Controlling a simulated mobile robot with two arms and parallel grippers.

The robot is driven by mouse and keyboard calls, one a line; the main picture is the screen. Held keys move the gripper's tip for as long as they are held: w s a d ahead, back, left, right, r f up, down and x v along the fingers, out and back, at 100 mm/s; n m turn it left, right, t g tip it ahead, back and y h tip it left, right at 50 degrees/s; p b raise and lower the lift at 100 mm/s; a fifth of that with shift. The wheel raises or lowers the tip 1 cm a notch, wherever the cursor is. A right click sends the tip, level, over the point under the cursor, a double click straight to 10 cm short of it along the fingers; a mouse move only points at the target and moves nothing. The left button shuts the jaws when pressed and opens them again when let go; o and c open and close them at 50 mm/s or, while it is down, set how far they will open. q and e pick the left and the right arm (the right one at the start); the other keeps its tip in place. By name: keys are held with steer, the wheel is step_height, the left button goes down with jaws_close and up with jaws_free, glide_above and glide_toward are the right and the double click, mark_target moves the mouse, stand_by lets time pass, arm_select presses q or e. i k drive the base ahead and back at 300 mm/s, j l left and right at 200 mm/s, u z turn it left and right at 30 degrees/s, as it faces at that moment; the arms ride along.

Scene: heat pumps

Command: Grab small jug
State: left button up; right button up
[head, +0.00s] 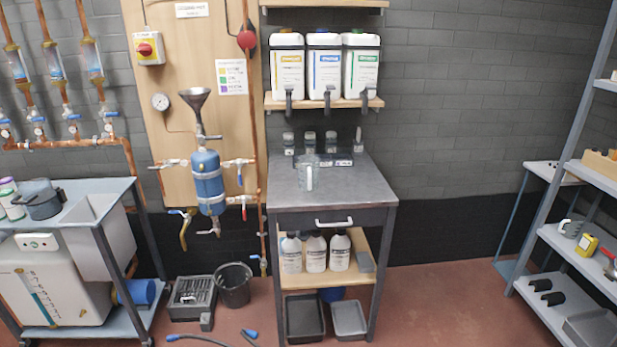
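A small clear jug (306,176) with a light handle stands upright on the grey top of the workbench (345,190), in front of a row of small bottles. Another small grey jug-like vessel (570,229) with a pale handle stands on the middle shelf of the rack at the right. Which of the two is the task's small jug, I cannot tell. Neither of my grippers shows in the head view.
Three white canisters (324,68) with taps sit on a shelf above the bench. A cart with a dark pot (40,203) stands left. A black bucket (233,284) and hoses lie on the floor. The red floor (440,300) right of the bench is clear.

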mark_target(309, 177)
steer(key=i+l, duration=0.2)
steer(key=i+l+u, duration=0.1)
steer(key=i+l, duration=0.15)
steer(key=l, duration=0.2)
steer(key=i+l+u, duration=0.1)
steer(key=l, duration=0.25)
steer(key=i, duration=0.1)
